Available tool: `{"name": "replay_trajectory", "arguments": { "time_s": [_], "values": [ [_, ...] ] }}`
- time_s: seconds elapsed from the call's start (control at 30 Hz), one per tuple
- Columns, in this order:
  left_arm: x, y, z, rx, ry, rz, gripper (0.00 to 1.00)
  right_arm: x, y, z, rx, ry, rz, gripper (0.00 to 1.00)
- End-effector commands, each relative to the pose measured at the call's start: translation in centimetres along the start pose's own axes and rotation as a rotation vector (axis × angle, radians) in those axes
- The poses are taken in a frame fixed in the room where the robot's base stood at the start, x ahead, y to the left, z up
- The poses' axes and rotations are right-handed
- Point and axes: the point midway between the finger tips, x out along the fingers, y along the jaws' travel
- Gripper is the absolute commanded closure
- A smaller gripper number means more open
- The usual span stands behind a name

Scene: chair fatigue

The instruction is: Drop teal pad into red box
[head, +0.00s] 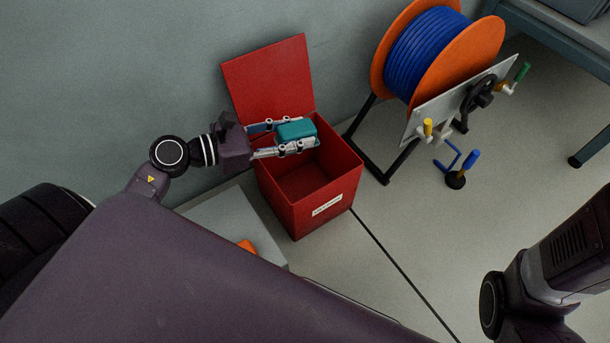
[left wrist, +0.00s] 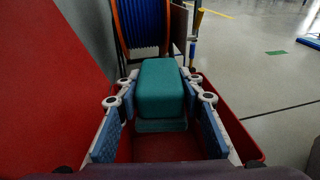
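The teal pad (head: 297,130) is a small rounded block between the fingertips of my left gripper (head: 296,134). The left wrist view shows the pad (left wrist: 160,88) with a finger against each side, so the gripper is shut on it. The red box (head: 325,209) stands on the floor with its lid (head: 268,75) raised against the wall. The gripper and pad are above the box's open top, near its back part. The inside that shows is empty; part is hidden under the gripper. My right gripper is out of view; only part of its arm shows at lower right.
An orange reel of blue cable (head: 428,50) on a black stand is right of the box. A panel with a black handwheel (head: 478,93) is beside it. A grey platform (head: 228,222) with an orange item (head: 246,246) is left of the box.

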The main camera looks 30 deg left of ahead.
Motion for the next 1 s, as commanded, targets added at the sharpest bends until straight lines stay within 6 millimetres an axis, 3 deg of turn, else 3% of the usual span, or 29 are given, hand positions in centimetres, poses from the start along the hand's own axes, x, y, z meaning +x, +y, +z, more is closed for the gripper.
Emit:
{"name": "replay_trajectory", "arguments": {
  "time_s": [0.17,0.57,1.0],
  "values": [
    [0.0,0.0,0.0,0.0,0.0,0.0,0.46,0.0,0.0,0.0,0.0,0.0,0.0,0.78],
    [-0.9,0.0,-0.1,-0.003,0.001,0.001,0.46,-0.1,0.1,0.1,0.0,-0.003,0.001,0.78],
    [-8.9,0.0,-0.1,-0.003,0.002,0.002,0.46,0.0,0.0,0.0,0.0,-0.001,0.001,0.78]
  ]
}}
